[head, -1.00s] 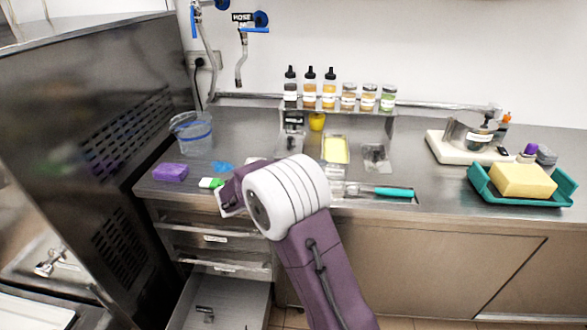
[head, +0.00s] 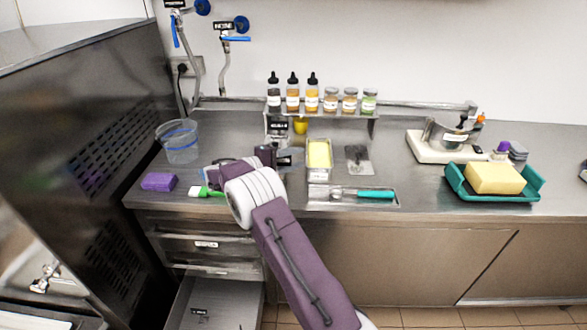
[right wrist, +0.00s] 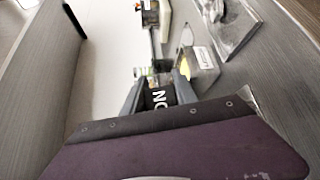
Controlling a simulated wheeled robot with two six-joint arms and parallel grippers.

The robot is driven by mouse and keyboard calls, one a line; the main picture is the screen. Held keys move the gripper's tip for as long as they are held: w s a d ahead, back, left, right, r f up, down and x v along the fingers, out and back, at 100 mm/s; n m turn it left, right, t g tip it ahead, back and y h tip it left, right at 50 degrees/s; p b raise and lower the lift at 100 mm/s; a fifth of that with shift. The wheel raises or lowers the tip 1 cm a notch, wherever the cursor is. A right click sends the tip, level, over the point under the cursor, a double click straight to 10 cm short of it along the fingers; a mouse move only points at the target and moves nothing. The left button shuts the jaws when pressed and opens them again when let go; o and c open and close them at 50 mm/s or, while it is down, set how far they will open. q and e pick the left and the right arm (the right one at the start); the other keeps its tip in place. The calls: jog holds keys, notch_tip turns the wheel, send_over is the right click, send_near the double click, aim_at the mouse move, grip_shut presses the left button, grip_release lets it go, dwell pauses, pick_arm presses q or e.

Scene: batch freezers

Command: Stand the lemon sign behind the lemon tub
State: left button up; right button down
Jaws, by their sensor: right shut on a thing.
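The lemon tub (head: 319,174) is a metal tub with pale yellow contents, on the counter right of my right gripper in the head view. It also shows in the right wrist view (right wrist: 203,68), just beyond the fingers. My right gripper (head: 283,160) is shut on a small black sign (right wrist: 159,98), held between its two fingers (right wrist: 160,92). Only the white letters "ON" can be read on it, which fits the lemon sign. The gripper and arm mostly hide the sign in the head view. My left gripper is not in view.
A black sign (head: 278,126) stands at the back, left of a small yellow object (head: 300,126). A flat metal tub (head: 358,160) lies right of the lemon tub. A tray with a teal-handled tool (head: 376,195) is in front. Bottles and jars line the shelf (head: 345,113) behind.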

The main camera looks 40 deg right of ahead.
jog(key=shift+w+f, duration=0.15)
jog(key=shift+f, duration=2.1)
jog(key=c, duration=1)
grip_release()
jog(key=shift+o, duration=0.2)
jog(key=shift+a+r, duration=0.25)
jog(key=a+r+b, duration=0.1)
jog(key=a, duration=1)
jog(key=shift+w+a+r, duration=0.25)
jog(key=shift+w+r, duration=0.05)
